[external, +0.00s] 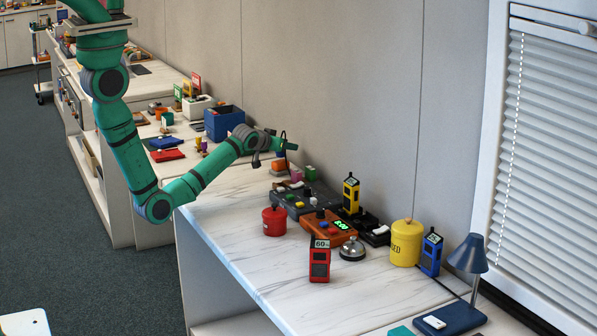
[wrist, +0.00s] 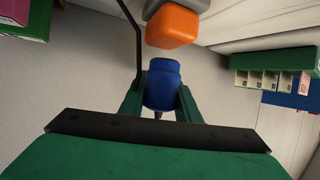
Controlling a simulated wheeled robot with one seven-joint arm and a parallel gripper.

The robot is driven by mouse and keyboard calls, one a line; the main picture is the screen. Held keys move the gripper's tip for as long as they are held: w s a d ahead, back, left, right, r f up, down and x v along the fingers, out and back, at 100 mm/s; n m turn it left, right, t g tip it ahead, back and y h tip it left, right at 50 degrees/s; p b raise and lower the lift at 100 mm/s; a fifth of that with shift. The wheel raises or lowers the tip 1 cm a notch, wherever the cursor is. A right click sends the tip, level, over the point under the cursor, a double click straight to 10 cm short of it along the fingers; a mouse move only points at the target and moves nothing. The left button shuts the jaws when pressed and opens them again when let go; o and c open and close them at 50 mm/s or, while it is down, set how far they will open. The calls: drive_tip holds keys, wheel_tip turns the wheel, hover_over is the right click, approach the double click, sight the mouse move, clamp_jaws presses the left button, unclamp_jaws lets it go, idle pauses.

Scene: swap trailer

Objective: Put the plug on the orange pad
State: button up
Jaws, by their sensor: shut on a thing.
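My gripper (wrist: 162,98) is shut on a rounded blue piece, apparently the plug (wrist: 162,82), held between its two green fingers. In the external view my gripper (external: 286,145) is above the back of the near counter, and the plug cannot be made out there. An orange block (wrist: 172,26) with a grey part behind it shows just beyond the plug in the wrist view, with a small gap in the picture. An orange piece (external: 279,165) also shows below my gripper in the external view. I cannot tell whether either is the orange pad.
A dark control box (external: 298,198), an orange box with a green display (external: 327,228), a red canister (external: 274,221) and a bell (external: 351,249) crowd the near counter. A blue bin (external: 223,123) stands farther back. The counter's front left is clear.

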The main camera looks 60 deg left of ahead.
drive_tip(key=shift+f, duration=0.7)
drive_tip(key=o, duration=1)
drive_tip(key=shift+f, duration=0.15)
drive_tip(key=shift+o, duration=0.2)
drive_tip(key=v, duration=1.2)
drive_tip(key=shift+r, duration=0.25)
